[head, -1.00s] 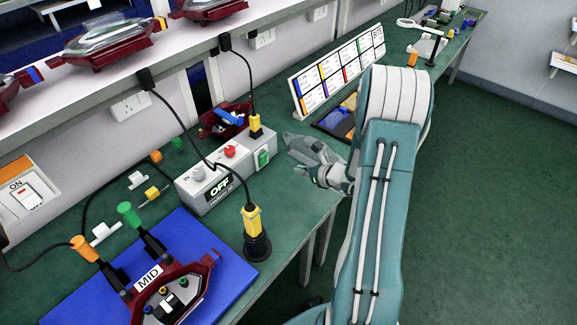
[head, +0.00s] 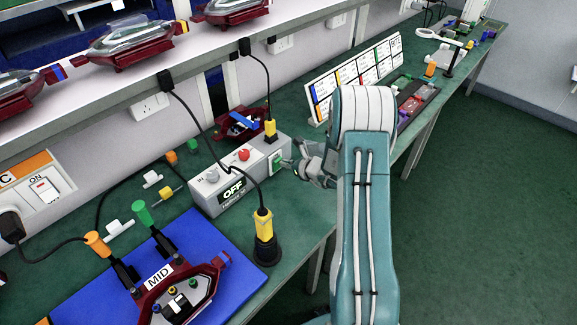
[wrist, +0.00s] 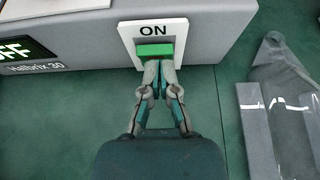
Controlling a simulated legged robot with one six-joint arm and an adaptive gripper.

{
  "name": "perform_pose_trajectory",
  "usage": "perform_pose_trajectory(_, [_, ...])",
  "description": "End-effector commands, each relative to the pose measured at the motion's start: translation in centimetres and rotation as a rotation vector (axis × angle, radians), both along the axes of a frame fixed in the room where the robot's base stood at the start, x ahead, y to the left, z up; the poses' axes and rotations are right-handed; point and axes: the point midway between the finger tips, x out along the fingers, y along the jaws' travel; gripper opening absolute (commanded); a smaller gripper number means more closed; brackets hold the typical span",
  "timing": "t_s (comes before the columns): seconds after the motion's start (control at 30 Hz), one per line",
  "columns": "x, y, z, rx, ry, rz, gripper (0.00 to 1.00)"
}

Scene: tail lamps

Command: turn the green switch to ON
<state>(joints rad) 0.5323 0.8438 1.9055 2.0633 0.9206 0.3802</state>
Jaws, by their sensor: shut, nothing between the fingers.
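In the head view my gripper (head: 296,164) is beside that end of the box, partly hidden by my arm.
A red button (head: 243,155) and a knob (head: 212,175) are on the box top. A yellow-and-black plug (head: 263,225) stands in front of the box. A blue mat (head: 95,290) holds a red lamp unit marked MID. A card rack (head: 355,72) stands behind my arm.

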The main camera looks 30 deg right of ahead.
Motion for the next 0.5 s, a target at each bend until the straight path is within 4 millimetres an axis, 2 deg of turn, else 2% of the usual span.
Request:
perform_pose_trajectory(0.23, [0.3, 0.2, 0.2, -0.010, 0.021, 0.004, 0.00])
perform_pose_trajectory(0.5, [1.4, 0.6, 1.0, -0.062, 0.168, 0.006, 0.00])
